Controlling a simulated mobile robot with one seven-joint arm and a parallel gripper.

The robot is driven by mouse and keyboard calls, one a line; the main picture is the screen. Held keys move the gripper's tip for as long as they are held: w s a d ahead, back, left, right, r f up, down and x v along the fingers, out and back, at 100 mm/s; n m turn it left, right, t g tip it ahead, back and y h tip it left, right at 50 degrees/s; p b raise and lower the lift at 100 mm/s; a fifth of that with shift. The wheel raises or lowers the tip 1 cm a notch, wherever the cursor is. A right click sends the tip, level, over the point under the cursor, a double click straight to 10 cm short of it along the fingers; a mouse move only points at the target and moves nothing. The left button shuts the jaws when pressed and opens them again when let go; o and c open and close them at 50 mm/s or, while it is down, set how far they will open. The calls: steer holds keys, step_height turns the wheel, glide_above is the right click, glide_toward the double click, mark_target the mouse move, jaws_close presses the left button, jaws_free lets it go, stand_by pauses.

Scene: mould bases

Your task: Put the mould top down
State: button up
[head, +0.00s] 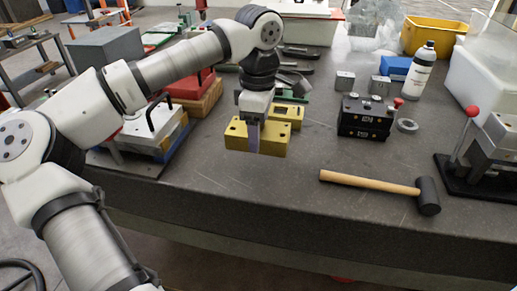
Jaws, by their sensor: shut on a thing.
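My gripper (254,136) points down at the middle of the bench and is shut on a gold block, the mould top (274,138). One pale finger runs down the block's near face. The block is level, with dark holes in its upper face. I cannot tell whether its underside touches the bench or hangs just above it. A second gold block (289,113) with a dark pocket, which looks like the mould base, lies right behind it, partly hidden by my gripper and the held block.
A black mould block (364,117) and a grey ring (407,126) stand to the right. A mallet (375,184) lies in front of them. A white plate stack (150,132) and a red block (192,85) are left. Bare bench (230,180) lies in front of the gripper.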

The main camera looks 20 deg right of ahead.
steer(key=shift+f+p, duration=0.3)
steer(key=shift+f, duration=2.8)
steer(key=o, duration=1.2)
steer(key=shift+f, duration=0.2)
steer(key=shift+c, duration=0.2)
steer(key=o, duration=0.4)
steer(key=shift+o, duration=0.2)
step_height(320, 180, up, 12)
steer(key=shift+r+b, duration=0.2)
steer(key=shift+b, duration=0.3)
